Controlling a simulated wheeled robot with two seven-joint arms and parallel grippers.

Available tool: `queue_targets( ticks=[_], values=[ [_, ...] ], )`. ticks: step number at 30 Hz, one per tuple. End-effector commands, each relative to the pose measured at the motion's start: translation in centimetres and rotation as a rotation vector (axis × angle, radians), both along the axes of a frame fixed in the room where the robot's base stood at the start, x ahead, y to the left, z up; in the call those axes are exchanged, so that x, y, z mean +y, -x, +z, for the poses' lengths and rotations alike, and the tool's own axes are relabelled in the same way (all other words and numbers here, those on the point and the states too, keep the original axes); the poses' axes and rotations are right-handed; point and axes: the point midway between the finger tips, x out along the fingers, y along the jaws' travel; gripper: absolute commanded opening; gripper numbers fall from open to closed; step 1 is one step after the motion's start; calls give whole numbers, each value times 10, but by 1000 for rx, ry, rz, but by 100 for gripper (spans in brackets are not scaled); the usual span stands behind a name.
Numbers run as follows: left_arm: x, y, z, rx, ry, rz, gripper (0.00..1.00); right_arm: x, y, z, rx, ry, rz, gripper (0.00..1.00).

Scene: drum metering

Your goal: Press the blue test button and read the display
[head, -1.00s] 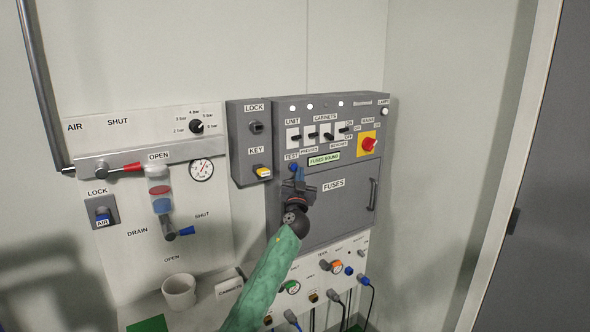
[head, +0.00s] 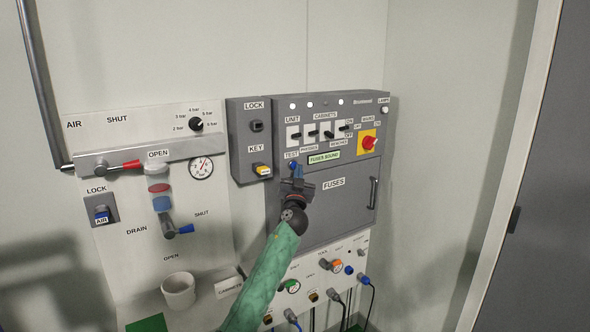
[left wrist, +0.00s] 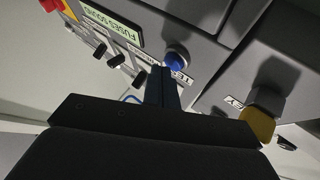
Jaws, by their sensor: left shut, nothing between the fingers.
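The blue test button (head: 292,166) is on the grey panel, beside the TEST label. It also shows in the left wrist view (left wrist: 177,57) as a round blue cap. The display (head: 324,157) is a small green strip to the right of the button. In the left wrist view the display (left wrist: 112,23) reads "FUSES SOUND". My left gripper (head: 298,172) is shut and empty, its tips right by the button. In the left wrist view the fingertips (left wrist: 161,70) are close beside the cap; I cannot tell whether they touch it.
Black switches (head: 312,134) sit above the display, with a red knob (head: 369,143) on yellow to their right. A yellow key (head: 262,170) is in the lock box to the left. A fuse door (head: 340,205) lies below. A white cup (head: 178,291) stands lower left.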

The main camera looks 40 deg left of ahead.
Motion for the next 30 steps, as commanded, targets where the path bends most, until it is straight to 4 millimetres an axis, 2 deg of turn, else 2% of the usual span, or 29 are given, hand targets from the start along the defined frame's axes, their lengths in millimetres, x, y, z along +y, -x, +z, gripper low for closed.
queue_targets(
  ticks=[30],
  values=[
    [6,-2,0,0,-2,-1,0,0,0,-5,0,0,0,0]
  ],
)
